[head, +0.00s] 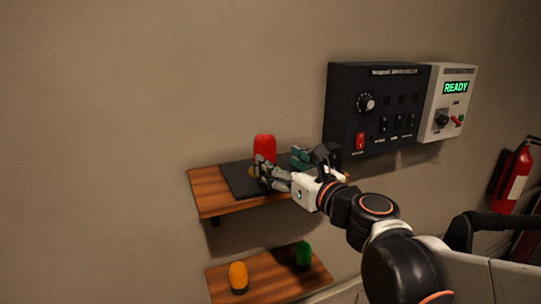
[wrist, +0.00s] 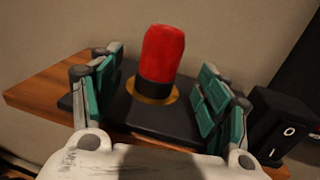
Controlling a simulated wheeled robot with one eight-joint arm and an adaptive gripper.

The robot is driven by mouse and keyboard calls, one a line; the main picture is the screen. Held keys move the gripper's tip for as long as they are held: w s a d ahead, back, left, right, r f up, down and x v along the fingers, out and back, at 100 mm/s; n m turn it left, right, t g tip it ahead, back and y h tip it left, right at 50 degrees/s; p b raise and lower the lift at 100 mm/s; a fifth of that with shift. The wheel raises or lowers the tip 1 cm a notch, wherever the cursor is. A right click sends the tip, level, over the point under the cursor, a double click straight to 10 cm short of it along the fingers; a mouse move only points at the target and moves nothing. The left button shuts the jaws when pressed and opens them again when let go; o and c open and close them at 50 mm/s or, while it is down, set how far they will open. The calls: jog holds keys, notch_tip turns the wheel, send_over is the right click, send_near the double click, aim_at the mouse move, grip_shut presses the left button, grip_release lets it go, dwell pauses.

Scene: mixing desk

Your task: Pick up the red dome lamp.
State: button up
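The red dome lamp (head: 264,149) stands upright on a dark mat on the upper wooden shelf. In the wrist view the red lamp (wrist: 162,55) has a black base and stands on a brass-coloured disc (wrist: 152,91). My gripper (head: 273,172) is at the shelf, in front of the lamp. In the wrist view my gripper (wrist: 157,92) is open, with one green-padded finger on each side of the lamp. Gaps show between the pads and the lamp, and nothing is held. The gripper hides the lamp's lower part in the head view.
The dark mat (head: 236,180) lies on the upper shelf (head: 208,193). A lower shelf (head: 268,276) holds an orange lamp (head: 238,277) and a green lamp (head: 303,255). A black control panel (head: 374,135) and a white READY box (head: 452,108) are on the wall at right, with a fire extinguisher (head: 513,176) beyond.

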aim_at(271, 157)
jog(key=shift+a+r, duration=0.15)
jog(key=shift+a, duration=0.15)
jog(key=shift+w+a+f, duration=0.15)
jog(key=shift+w+f, duration=0.05)
jog(key=shift+w, duration=0.4)
jog(key=shift+w+a+f, duration=0.1)
jog(key=shift+w+f, duration=0.05)
jog(key=shift+w, duration=0.45)
jog(key=shift+w+a+r, duration=0.15)
jog(key=shift+a+r, duration=0.05)
jog(key=shift+a, duration=0.2)
jog(key=p+x, duration=0.1)
jog(key=x, duration=0.3)
jog(key=shift+w+d+f, duration=0.15)
jog(key=shift+c, duration=1.1)
jog(key=c, duration=1.1)
